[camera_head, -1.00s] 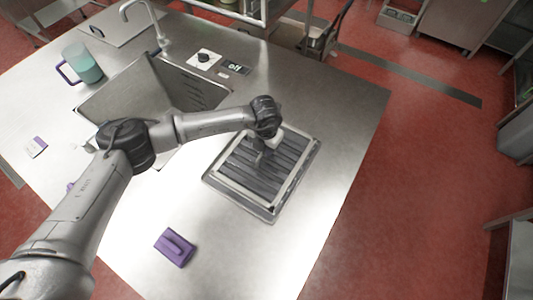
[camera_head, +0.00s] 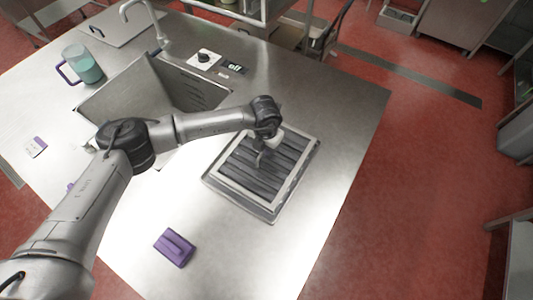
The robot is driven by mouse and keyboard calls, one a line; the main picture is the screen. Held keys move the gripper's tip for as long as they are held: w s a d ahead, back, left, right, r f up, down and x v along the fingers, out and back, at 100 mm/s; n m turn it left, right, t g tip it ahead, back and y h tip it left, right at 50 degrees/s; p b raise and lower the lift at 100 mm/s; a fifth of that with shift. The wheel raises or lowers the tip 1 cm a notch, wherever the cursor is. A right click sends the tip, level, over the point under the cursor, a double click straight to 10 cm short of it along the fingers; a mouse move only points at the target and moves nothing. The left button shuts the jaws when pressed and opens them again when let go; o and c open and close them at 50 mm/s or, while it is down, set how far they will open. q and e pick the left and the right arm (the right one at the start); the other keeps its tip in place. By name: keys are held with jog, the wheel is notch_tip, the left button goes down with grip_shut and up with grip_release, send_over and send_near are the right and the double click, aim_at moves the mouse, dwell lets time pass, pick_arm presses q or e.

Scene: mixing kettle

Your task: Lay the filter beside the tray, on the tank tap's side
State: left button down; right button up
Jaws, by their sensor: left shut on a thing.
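The filter (camera_head: 286,165) is a flat, light-framed panel with dark slats. It lies in or on the grey tray (camera_head: 267,215), whose rim shows around it; I cannot tell whether it is lifted at all. My left gripper (camera_head: 259,160) points down over the middle of the filter and is shut on it, with the contact partly hidden by the wrist. The tank tap (camera_head: 143,15) is a curved grey spout at the top left, behind the open tank (camera_head: 165,85). My right gripper is not in view.
A purple scrubber (camera_head: 174,247) lies near the front edge. A knob (camera_head: 204,57) and a small display (camera_head: 235,68) sit behind the tray. The steel counter right of the tray is clear.

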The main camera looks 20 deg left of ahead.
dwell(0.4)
pick_arm(q)
jog(key=shift+r+p, duration=0.3)
jog(key=shift+r, duration=0.3)
jog(key=shift+r+p, duration=0.75)
jog(key=shift+r, duration=0.05)
jog(key=shift+r+p, duration=1.2)
jog(key=shift+r, duration=0.5)
